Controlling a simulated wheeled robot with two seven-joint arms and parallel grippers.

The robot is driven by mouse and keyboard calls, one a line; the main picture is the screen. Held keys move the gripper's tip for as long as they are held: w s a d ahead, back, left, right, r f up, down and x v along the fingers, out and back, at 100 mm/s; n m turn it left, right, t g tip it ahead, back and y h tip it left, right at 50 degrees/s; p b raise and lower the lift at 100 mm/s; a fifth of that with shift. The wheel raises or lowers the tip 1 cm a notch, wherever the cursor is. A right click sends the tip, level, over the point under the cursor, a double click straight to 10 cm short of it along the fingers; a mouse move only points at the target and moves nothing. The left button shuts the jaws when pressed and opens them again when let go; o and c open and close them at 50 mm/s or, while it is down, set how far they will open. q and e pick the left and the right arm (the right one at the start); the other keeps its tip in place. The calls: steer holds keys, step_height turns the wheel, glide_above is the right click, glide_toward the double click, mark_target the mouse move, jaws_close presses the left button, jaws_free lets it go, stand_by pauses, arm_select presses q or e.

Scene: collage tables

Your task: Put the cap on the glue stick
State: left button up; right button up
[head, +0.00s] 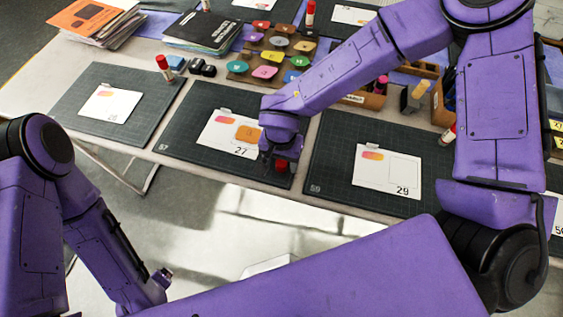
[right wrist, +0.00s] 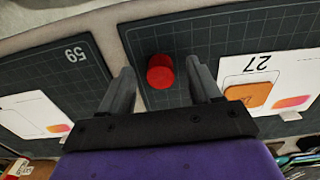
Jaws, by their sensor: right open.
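A small red cylinder, seemingly the cap (head: 281,166), is on the dark mat at the lower right corner of the card marked 27. The right wrist view also shows this cap (right wrist: 160,76), between the spread fingers and with a gap on each side. My right gripper (head: 280,157) is open and empty just over it, pointing down; its fingers (right wrist: 160,68) frame the cap in the wrist view. I cannot tell which glue stick is uncapped.
The card (head: 222,143) with an orange square (head: 248,134) lies left of the gripper. Another card (head: 388,172) lies on the right mat (head: 330,150). A red-topped stick (head: 448,134) stands right.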

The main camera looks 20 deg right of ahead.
steer(key=shift+f, duration=0.55)
steer(key=c, duration=1.1)
steer(key=shift+r, duration=0.1)
